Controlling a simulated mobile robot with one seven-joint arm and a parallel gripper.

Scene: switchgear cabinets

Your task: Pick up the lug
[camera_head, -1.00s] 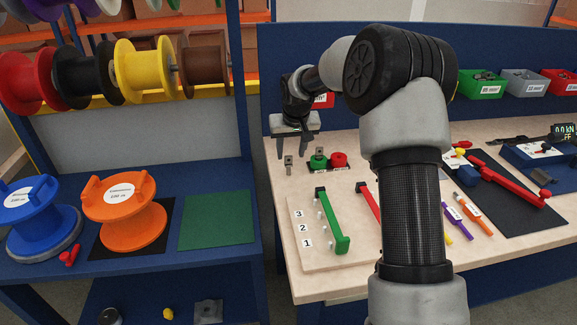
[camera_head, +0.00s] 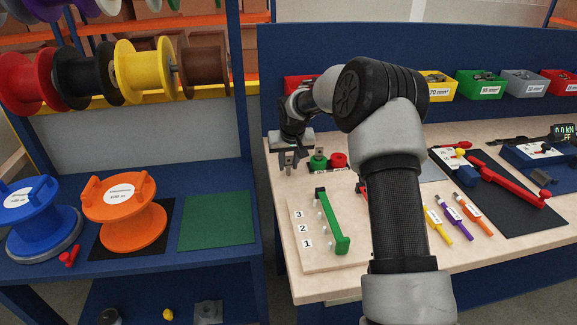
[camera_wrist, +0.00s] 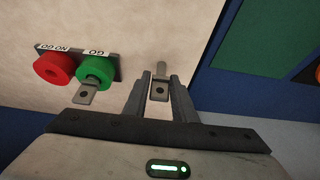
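The grey metal lug (camera_wrist: 160,92), a flat tab with a hole and a short barrel, is between the fingers of my gripper (camera_wrist: 158,77) in the wrist view. The fingers stand on both sides of it and look open; any contact is too small to tell. In the head view my gripper (camera_head: 294,165) is low over the back left of the bench, with the lug (camera_head: 289,158) between its fingers. A second, similar lug (camera_wrist: 88,97) sits at the green GO piece (camera_wrist: 97,68) in the wrist view.
The red NO GO piece (camera_wrist: 54,68) stands beside the green one, close to my gripper. The bench's left edge is near. A board with a green-handled tool (camera_head: 333,222) lies in front. Coloured bins (camera_head: 480,84) stand at the back; cable spools are at the left.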

